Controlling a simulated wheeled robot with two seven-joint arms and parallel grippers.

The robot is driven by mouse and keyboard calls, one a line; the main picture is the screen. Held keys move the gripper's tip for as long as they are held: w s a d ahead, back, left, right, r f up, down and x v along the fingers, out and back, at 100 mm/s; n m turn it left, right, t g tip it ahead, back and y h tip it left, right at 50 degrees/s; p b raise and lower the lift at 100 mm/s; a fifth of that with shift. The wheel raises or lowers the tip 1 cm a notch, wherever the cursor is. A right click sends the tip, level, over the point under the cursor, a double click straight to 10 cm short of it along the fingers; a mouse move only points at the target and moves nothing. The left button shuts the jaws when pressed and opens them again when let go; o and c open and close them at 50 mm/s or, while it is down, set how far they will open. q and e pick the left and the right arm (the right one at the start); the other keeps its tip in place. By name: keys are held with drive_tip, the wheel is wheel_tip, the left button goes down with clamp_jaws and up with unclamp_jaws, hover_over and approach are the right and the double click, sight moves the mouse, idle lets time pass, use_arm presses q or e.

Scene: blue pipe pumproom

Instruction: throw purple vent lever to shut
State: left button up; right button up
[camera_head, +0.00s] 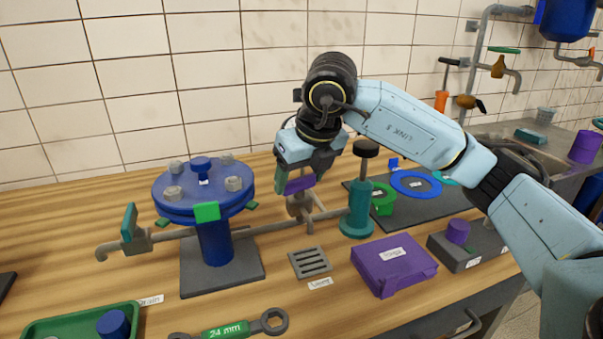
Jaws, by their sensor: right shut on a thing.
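The purple vent lever (299,185) sits on a small grey-brown valve (300,206) on the pipe, between the blue flanged stand and the teal cylinder. My right gripper (296,183) reaches in from the right and comes down over the lever. Its fingers are shut on the lever, which shows as a purple strip between them. The fingers hide part of the lever, so its exact angle is hard to tell. My left gripper is not in view.
The blue flanged stand (215,240) is left of the valve, the teal cylinder (357,208) close on its right. A purple box (393,265), a grey grate (310,262) and a 24 mm wrench (230,330) lie in front. Bare wood shows at the left.

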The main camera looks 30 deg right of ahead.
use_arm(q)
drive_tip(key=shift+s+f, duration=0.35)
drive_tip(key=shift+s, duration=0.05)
use_arm(e)
drive_tip(key=shift+a+m+h, duration=0.1)
drive_tip(key=shift+m+h, duration=0.4)
drive_tip(key=shift+m, duration=0.8)
drive_tip(key=shift+m, duration=0.3)
drive_tip(key=o, duration=1)
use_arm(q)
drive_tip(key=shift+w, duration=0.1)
